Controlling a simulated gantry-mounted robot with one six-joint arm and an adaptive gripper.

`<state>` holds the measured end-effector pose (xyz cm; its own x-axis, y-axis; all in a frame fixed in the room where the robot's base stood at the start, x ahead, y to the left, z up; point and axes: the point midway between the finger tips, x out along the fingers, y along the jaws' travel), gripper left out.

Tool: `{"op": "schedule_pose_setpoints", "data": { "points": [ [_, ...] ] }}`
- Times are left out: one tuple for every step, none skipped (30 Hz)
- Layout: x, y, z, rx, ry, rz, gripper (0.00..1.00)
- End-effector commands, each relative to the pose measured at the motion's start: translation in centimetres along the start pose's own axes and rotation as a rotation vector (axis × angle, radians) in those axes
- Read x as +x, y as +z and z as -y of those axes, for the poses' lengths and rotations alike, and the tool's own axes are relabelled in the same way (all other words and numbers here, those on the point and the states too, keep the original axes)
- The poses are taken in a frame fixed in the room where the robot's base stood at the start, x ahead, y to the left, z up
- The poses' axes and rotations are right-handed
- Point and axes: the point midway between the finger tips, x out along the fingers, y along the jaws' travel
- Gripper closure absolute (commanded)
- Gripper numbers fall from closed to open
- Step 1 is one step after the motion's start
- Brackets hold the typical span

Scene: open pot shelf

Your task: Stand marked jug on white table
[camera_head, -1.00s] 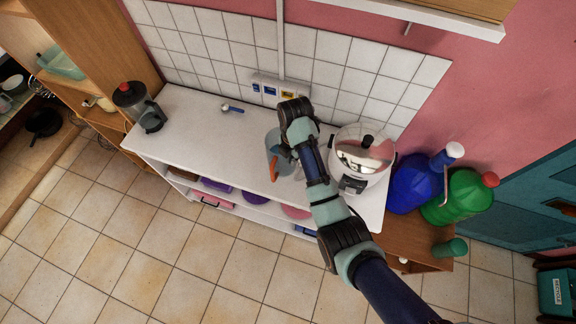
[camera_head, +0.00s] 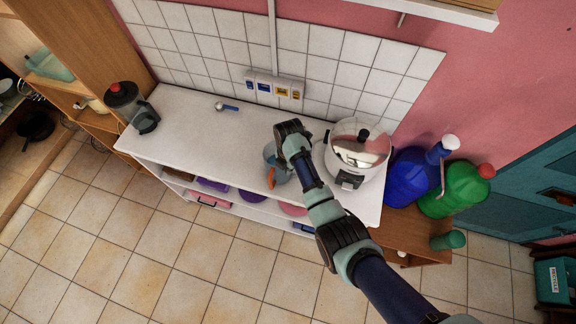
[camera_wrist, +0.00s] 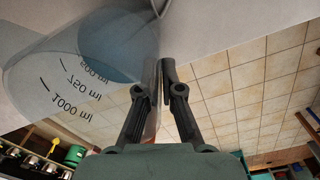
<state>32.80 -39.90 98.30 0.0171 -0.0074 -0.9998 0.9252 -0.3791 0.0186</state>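The marked jug (camera_head: 269,154) is clear bluish plastic with an orange handle (camera_head: 278,177). It is at the front edge of the white table (camera_head: 200,125), partly hidden by my arm. In the wrist view the jug (camera_wrist: 75,75) fills the upper left, its 500, 750 and 1000 ml marks showing. My gripper (camera_wrist: 160,65) has its fingers nearly together beside the jug wall, with a strip of orange between them; it looks shut on the handle. In the head view the fingertips are hidden behind my wrist. I cannot tell whether the jug's base touches the table.
A rice cooker (camera_head: 358,150) stands close to the right of my wrist. A blender (camera_head: 132,107) and a blue-handled spoon (camera_head: 227,107) are on the left of the table. A tiled wall with sockets (camera_head: 273,88) is behind. The left-middle tabletop is clear.

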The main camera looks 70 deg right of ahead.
Motion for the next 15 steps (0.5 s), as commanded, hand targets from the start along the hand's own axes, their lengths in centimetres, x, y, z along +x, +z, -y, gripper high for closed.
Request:
{"op": "schedule_pose_setpoints", "data": {
  "points": [
    [0.26,0.00,-0.01,0.000,0.000,0.000,1.00],
    [0.22,-0.01,0.01,0.000,-0.001,0.000,0.92],
    [0.18,-0.01,0.02,0.000,-0.001,0.000,0.85],
    [0.18,-0.01,0.02,0.000,-0.001,0.000,0.80],
    [0.18,-0.01,0.02,0.000,-0.001,0.000,0.76],
    [0.17,-0.01,0.02,0.000,-0.001,0.000,0.69],
    [0.17,-0.01,0.02,0.000,-0.001,0.000,0.69],
    [0.17,-0.01,0.02,0.000,-0.001,0.000,0.69],
    [0.17,-0.01,0.02,0.000,-0.001,0.000,0.69],
    [0.16,-0.01,0.02,0.000,-0.001,0.000,0.69],
    [0.16,-0.01,0.01,0.000,0.000,0.000,0.69],
    [0.16,-0.01,0.01,0.000,0.000,0.000,0.69],
    [0.16,-0.01,0.01,0.000,0.000,0.000,0.69],
    [0.13,-0.01,0.01,0.000,0.000,0.000,0.69],
    [-0.03,0.00,0.00,0.000,0.000,0.000,0.69]
  ]
}}
